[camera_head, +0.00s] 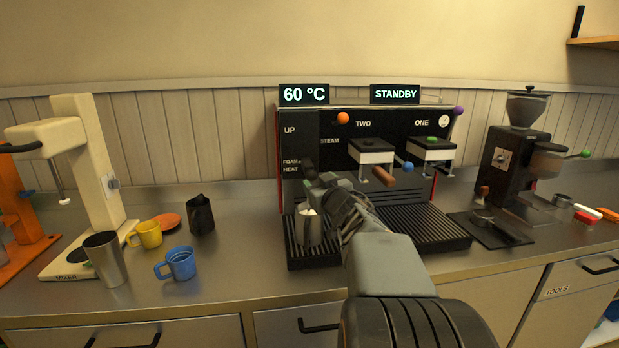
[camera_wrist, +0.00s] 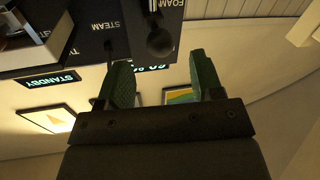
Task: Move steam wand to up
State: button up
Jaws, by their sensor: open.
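The espresso machine (camera_head: 345,125) has a left panel labelled UP, FOAM and HEAT from top to bottom. The steam wand shows in the wrist view as a dark ball-ended handle (camera_wrist: 160,42) beside the FOAM label. In the head view its dark end (camera_head: 309,172) is near the FOAM and HEAT labels, and my gripper (camera_head: 322,184) partly covers that area. My gripper (camera_wrist: 160,68) is open and empty in the wrist view, with the ball just beyond and between its fingertips. Contact with the ball cannot be told.
A steel pitcher (camera_head: 309,230) stands on the drip tray (camera_head: 440,238) under my gripper. A dark pitcher (camera_head: 201,215), yellow cup (camera_head: 149,235) and blue cup (camera_head: 180,263) stand left. A grinder (camera_head: 518,165) stands right.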

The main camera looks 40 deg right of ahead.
aim_at(310, 174)
jog(key=x, duration=0.7)
jog(key=shift+w, duration=0.25)
jog(key=c, duration=1.1)
notch_tip(310, 174, up, 11)
jog(key=p, duration=1.1)
jog(key=o, duration=0.8)
jog(key=shift+r, duration=0.1)
jog(key=o, duration=0.3)
jog(key=shift+a, duration=0.15)
